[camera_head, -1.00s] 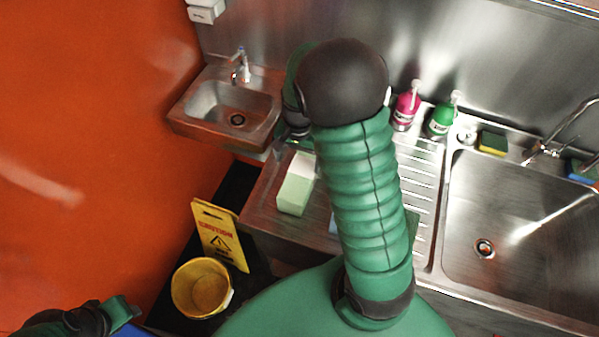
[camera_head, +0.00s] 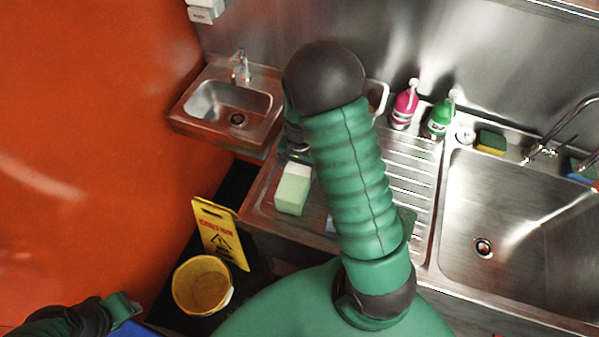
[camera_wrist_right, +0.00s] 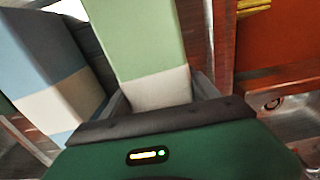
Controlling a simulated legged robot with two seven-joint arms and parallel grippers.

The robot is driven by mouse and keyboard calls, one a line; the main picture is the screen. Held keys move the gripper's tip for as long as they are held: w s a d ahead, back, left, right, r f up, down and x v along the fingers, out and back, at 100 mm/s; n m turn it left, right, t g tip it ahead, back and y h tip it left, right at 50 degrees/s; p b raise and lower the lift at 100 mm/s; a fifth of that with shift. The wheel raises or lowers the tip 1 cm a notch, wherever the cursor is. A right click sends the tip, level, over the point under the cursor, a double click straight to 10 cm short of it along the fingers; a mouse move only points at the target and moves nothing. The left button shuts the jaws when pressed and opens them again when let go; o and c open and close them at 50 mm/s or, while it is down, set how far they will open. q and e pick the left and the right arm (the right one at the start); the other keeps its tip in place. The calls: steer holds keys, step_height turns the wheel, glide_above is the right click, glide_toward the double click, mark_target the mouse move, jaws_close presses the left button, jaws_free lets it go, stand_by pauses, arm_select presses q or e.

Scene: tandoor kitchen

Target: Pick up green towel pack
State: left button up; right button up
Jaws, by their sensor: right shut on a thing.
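The green towel pack (camera_head: 291,192) is a pale green block with a white end, on the steel drainboard left of my right arm in the head view. It fills the upper middle of the right wrist view (camera_wrist_right: 140,40). My right gripper (camera_head: 298,156) is shut on the pack's white end, with a dark finger on each side in the wrist view (camera_wrist_right: 160,92). I cannot tell if the pack is clear of the steel. My left gripper (camera_head: 128,306) is at the lower left of the head view, away from the pack; its jaws are unclear.
A blue and white pack (camera_wrist_right: 45,75) stands close beside the green one. Pink (camera_head: 404,108) and green (camera_head: 439,120) bottles stand at the back. A large sink (camera_head: 520,215) is at right, a small basin (camera_head: 232,108) at left. A yellow bucket (camera_head: 202,286) and sign (camera_head: 221,235) stand below.

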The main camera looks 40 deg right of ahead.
steer(key=shift+d+f, duration=0.15)
steer(key=c, duration=0.5)
steer(key=shift+d, duration=0.1)
steer(key=shift+c, duration=0.3)
